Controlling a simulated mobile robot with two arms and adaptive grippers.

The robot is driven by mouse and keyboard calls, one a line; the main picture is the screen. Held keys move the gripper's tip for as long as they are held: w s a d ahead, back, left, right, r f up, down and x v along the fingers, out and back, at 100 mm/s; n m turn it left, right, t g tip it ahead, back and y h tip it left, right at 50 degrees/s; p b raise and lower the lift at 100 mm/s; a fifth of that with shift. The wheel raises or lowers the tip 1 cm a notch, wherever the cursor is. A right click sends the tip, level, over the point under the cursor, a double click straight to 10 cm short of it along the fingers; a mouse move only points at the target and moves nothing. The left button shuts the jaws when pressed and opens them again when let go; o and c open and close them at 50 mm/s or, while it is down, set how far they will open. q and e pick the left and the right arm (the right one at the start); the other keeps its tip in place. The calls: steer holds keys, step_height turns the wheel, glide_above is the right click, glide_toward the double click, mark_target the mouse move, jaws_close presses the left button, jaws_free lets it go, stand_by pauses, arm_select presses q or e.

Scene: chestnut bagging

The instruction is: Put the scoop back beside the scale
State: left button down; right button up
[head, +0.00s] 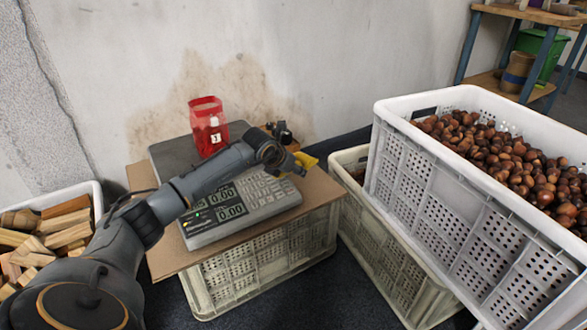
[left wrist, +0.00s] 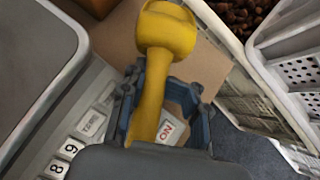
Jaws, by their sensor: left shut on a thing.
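The yellow scoop (head: 307,161) shows at the right side of the scale, partly hidden by my gripper. My left gripper (head: 286,157) is shut on the scoop's handle, above the right edge of the scale. In the left wrist view the scoop (left wrist: 168,30) points away between the blue-grey fingers of my left gripper (left wrist: 162,105), with cardboard beneath it. The grey scale (head: 215,233) has a keypad and a lit display; its keys also show in the left wrist view. I cannot tell whether the scoop touches the cardboard. My right gripper is out of view.
A red bag (head: 208,142) stands on the scale's plate. The scale rests on a cardboard sheet (head: 318,191) over a crate (head: 262,262). A white crate of chestnuts (head: 410,190) stands at the right, above a lower crate (head: 385,262). A wood-filled box (head: 97,193) is at left.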

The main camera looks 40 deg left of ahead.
arm_select(q)
steer(key=c, duration=1.3)
jaws_free()
steer(key=shift+o, duration=1)
steer(key=shift+f, duration=0.1)
